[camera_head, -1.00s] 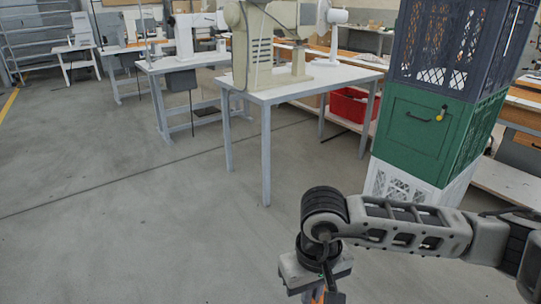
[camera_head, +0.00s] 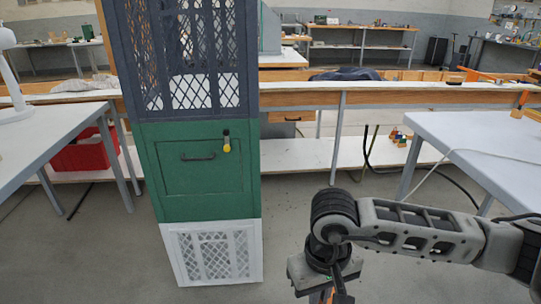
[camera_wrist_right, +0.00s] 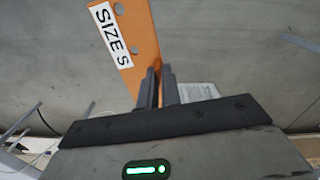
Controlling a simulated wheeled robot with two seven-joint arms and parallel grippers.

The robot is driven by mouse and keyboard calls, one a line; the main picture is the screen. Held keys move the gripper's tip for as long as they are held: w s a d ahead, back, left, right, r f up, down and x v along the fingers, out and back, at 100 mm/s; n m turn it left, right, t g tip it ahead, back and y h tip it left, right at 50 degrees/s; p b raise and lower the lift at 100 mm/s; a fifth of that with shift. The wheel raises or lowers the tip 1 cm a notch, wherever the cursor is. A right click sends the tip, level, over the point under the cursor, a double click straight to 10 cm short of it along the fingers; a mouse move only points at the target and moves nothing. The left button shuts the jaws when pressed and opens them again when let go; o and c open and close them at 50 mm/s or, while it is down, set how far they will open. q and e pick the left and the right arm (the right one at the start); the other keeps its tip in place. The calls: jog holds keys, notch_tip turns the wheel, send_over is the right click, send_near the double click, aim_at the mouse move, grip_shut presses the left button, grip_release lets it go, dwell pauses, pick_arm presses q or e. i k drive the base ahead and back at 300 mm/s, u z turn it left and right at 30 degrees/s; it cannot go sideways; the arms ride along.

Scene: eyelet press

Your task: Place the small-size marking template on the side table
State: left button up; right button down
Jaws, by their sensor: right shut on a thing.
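The small-size marking template (camera_wrist_right: 145,35) is an orange flat strip with a white "SIZE S" label and a hole near its top. My right gripper (camera_wrist_right: 160,84) is shut on its lower end and holds it above the grey floor. In the head view my right gripper (camera_head: 335,294) hangs low at the bottom edge, and the template is mostly out of sight. A white-topped table (camera_head: 480,135) stands at the right and another table (camera_head: 50,135) at the left; I cannot tell which is the side table. My left gripper is not in view.
A stack of a dark crate (camera_head: 183,60), a green box (camera_head: 205,170) and a white crate (camera_head: 215,252) stands left of centre. A long bench (camera_head: 390,95) runs behind. A red bin (camera_head: 82,152) sits at the left. Floor between stack and right table is open.

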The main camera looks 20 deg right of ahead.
aim_at(482, 123)
jog(key=z, duration=1.05)
jog(key=i, duration=2)
jog(key=z, duration=0.6)
